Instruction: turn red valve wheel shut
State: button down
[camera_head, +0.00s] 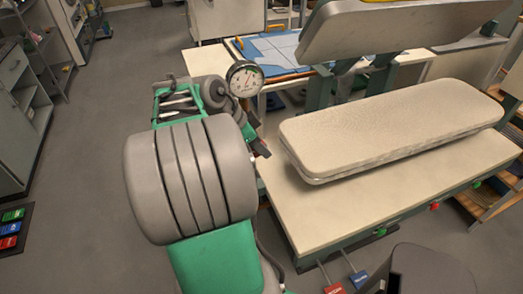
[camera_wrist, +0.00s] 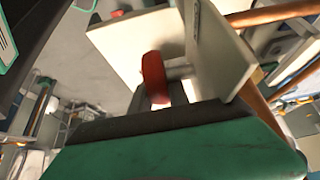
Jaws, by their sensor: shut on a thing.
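The red valve wheel (camera_wrist: 154,78) shows nearly edge-on in the middle of the wrist view, with a short pale stem (camera_wrist: 180,72) running right from it toward a cream plate. My gripper (camera_wrist: 160,96) is shut on the wheel's rim; its dark fingers reach up from the green body at the bottom of that view. In the head view my grey and green arm covers this area, and I cannot make out the wheel there. A round pressure gauge (camera_head: 244,78) with a white dial stands just beyond my arm; its reading is too small to tell.
A pressing table (camera_head: 310,215) with a padded cream board (camera_head: 390,130) stands right of my arm, under a raised press head (camera_head: 395,28). A blue mat (camera_head: 270,48) lies on a table behind. Grey floor (camera_head: 90,130) is clear at left.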

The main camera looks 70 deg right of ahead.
jog(key=c, duration=1.3)
grip_release()
jog(key=shift+o, duration=0.2)
jog(key=p+v, duration=0.1)
jog(key=v, duration=0.6)
jog(key=shift+w+a+r, duration=0.1)
jog(key=shift+r, duration=0.25)
